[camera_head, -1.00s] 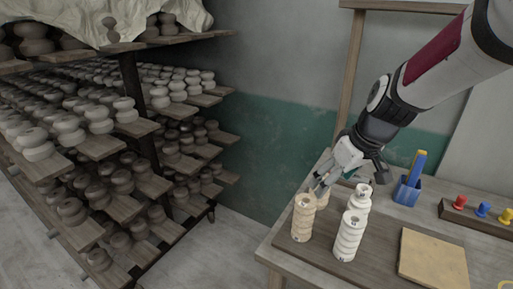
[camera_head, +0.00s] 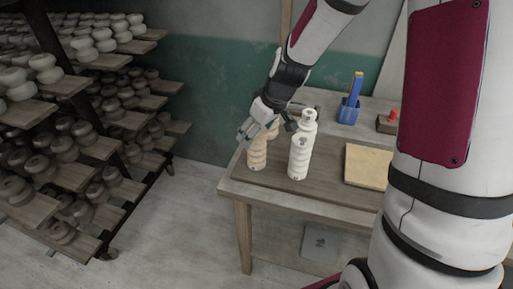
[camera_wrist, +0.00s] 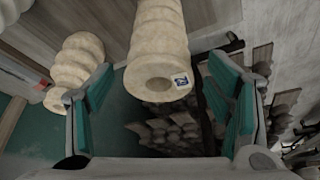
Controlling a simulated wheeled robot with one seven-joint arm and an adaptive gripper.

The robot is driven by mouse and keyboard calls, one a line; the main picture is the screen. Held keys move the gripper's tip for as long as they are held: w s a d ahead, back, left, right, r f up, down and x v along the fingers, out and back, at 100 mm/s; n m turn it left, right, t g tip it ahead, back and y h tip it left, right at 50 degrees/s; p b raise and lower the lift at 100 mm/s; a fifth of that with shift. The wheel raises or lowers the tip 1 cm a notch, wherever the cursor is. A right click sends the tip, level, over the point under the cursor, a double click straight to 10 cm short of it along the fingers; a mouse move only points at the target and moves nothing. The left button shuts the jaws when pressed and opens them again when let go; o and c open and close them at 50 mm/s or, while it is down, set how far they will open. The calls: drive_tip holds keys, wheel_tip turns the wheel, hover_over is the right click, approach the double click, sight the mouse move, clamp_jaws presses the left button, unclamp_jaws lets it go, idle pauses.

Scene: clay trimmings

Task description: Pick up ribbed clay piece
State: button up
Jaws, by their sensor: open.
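Ribbed clay pieces stand upright on the table. A tan one (camera_head: 257,157) is at the front left, with another tan one (camera_head: 273,131) partly hidden behind it. My gripper (camera_head: 246,131) is open at the top of the front tan piece. In the wrist view, a pale ribbed piece (camera_wrist: 158,45) with a hole and a small label in its end lies between the open teal-padded fingers (camera_wrist: 160,75), with gaps on both sides. Another ribbed piece (camera_wrist: 76,62) is beyond the left finger.
The wooden table (camera_head: 290,200) also holds a tan board (camera_head: 368,165), a blue holder (camera_head: 348,112) and a block with a red knob (camera_head: 393,116). Shelves of clay pots (camera_head: 65,150) stand at the left. Floor between shelves and table is clear.

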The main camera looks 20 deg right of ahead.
drive_tip(key=x, duration=0.4)
drive_tip(key=shift+w, duration=0.1)
drive_tip(key=shift+r, duration=0.1)
clamp_jaws()
